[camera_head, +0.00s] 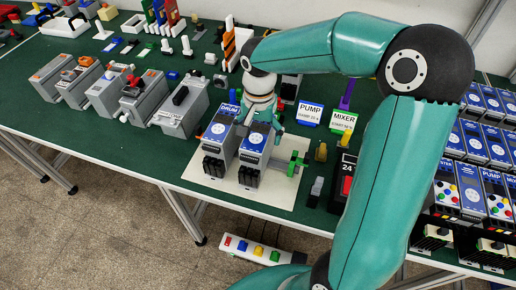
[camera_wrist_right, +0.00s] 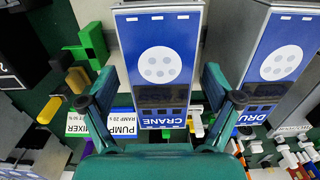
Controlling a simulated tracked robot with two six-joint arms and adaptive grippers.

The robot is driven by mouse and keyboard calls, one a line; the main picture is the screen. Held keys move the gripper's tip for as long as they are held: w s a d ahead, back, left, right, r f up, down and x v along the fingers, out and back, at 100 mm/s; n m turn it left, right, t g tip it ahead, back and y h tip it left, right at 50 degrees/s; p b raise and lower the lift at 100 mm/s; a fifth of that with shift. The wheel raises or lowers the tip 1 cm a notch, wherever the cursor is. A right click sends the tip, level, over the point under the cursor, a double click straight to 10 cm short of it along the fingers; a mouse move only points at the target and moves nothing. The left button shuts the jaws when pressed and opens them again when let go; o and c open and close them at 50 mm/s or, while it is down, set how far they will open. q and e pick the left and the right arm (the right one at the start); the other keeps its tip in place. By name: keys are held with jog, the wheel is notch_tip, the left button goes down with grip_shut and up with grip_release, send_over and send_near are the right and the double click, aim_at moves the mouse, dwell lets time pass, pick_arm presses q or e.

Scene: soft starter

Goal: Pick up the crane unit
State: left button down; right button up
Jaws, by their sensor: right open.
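The crane unit (camera_head: 251,158), a grey box with a blue face marked CRANE, stands on a pale board (camera_head: 290,190) on the green table. In the right wrist view the crane unit (camera_wrist_right: 160,55) lies between my open right fingers, one on each side. My right gripper (camera_head: 262,130) is directly over it in the head view; I cannot tell whether the fingers touch it. The drum unit (camera_head: 219,132) stands close beside it on the left, and also shows in the wrist view (camera_wrist_right: 281,65). My left gripper is not in view.
A green bracket-like part (camera_head: 297,163) stands right of the crane unit. Cards marked PUMP (camera_head: 310,113) and MIXER (camera_head: 342,121) stand behind it. Grey control boxes (camera_head: 182,103) line the table's left; more blue-faced units (camera_head: 470,185) stand at right. The table's front edge is near.

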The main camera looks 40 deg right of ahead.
jog(key=shift+f, duration=0.1)
dwell(0.3)
grip_shut()
dwell(0.4)
